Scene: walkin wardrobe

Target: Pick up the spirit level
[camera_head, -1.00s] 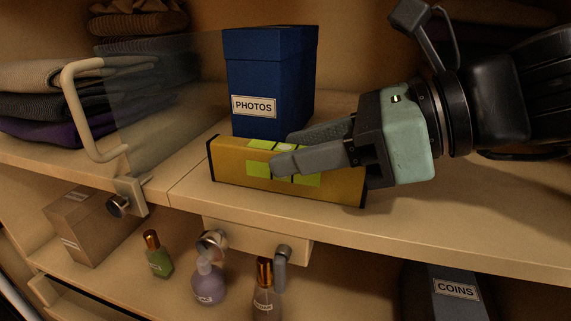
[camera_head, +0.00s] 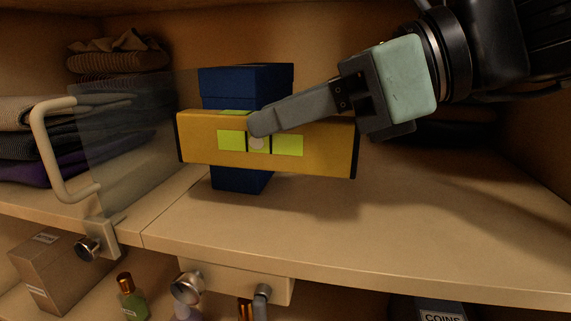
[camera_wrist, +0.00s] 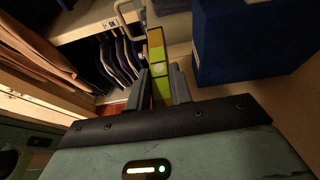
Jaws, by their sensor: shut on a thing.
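The spirit level (camera_head: 330,160) is a yellow bar with dark ends and bright green windows in its middle. It hangs roughly level above the shelf, in front of the blue box. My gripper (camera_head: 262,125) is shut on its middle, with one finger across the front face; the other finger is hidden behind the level. In the wrist view the spirit level (camera_wrist: 155,40) shows end-on between the two fingers (camera_wrist: 165,88).
The blue box (camera_head: 245,80) stands on the shelf (camera_head: 250,230) close behind the level. A clear panel with a beige handle (camera_head: 45,150) and folded clothes (camera_head: 115,65) are at the left. Bottles, including a green one (camera_head: 132,303), stand below.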

